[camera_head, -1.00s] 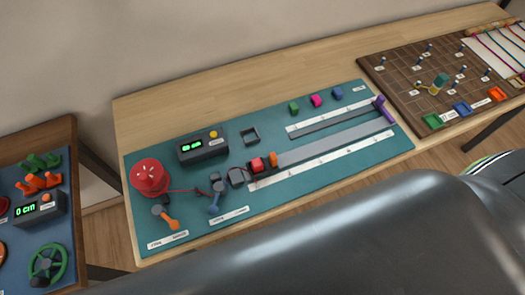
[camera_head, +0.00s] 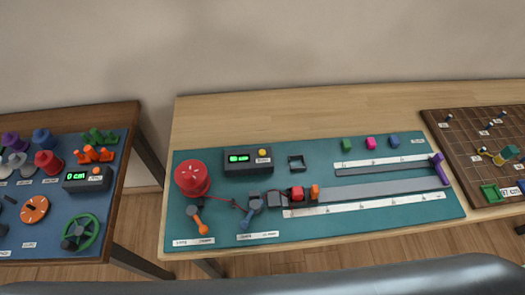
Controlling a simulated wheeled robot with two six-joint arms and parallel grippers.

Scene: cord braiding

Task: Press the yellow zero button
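A small yellow button (camera_head: 263,153) sits at the upper right of a dark box with a green lit display (camera_head: 239,158). The box stands at the back of the teal mat (camera_head: 330,226) on the middle table. A white label lies beneath the button, too small to read. Neither of my grippers shows in this view, and nothing touches or covers the button.
Right of the box are a small black square frame (camera_head: 297,163) and green, pink and blue cubes (camera_head: 371,143). A red spool (camera_head: 192,178) and levers stand at left. Another table (camera_head: 124,125) holds a green wheel (camera_head: 80,233). A pegboard (camera_head: 462,157) is at right.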

